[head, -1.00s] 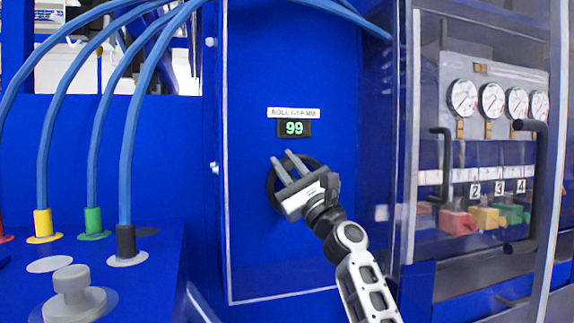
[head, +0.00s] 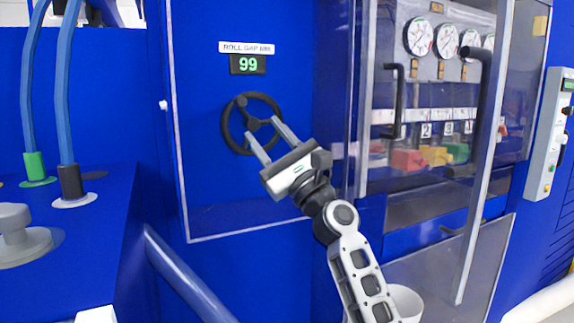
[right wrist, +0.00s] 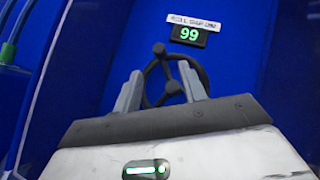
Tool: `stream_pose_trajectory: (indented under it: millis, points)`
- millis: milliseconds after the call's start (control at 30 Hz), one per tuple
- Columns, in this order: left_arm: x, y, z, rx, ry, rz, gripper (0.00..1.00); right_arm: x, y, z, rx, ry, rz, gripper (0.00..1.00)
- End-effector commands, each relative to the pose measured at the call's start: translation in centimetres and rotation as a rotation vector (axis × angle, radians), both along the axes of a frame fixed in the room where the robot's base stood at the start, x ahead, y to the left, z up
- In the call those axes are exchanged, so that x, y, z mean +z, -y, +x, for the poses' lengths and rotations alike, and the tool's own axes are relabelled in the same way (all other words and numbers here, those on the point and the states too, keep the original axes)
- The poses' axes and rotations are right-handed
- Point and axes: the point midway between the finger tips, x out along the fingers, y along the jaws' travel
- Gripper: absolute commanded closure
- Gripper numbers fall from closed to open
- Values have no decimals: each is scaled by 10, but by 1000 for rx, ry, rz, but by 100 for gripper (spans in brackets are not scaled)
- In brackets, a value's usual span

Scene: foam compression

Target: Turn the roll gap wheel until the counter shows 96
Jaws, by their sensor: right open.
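The roll gap wheel (head: 252,123) is a black handwheel with a knob on the blue panel. It also shows in the right wrist view (right wrist: 146,83), its knob at the upper left of the rim. The counter (head: 248,65) above it reads 99 in green under a "ROLL GAP MM" label; the right wrist view shows the same 99 (right wrist: 189,36). My right gripper (head: 268,141) is open, its two fingers pointing at the wheel's lower right part. Nothing is visibly gripped; whether the fingers touch the wheel I cannot tell. My left gripper is not in view.
To the right are a clear door with a black handle (head: 484,100), several gauges (head: 420,38) and coloured blocks (head: 408,160). Blue hoses (head: 66,100) and a grey knob (head: 20,235) stand at the left. A white bucket (head: 405,302) stands below my right arm.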

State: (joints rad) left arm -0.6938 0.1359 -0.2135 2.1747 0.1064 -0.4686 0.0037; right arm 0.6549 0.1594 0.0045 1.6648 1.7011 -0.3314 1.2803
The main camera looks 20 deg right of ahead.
Motion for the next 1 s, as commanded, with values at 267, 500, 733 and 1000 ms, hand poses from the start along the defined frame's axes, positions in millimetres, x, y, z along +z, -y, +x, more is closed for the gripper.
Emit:
stream_pose_trajectory:
  millis: [267,500,733,1000]
  points:
    - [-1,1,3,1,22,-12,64,-36,17,-36,0,-1,-1,58]
    - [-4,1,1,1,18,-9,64,-41,21,-45,1,1,-1,58]
    - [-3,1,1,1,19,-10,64,-41,22,-45,1,0,-1,64]
    - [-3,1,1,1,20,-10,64,-135,-7,-50,-188,-74,-352,100]
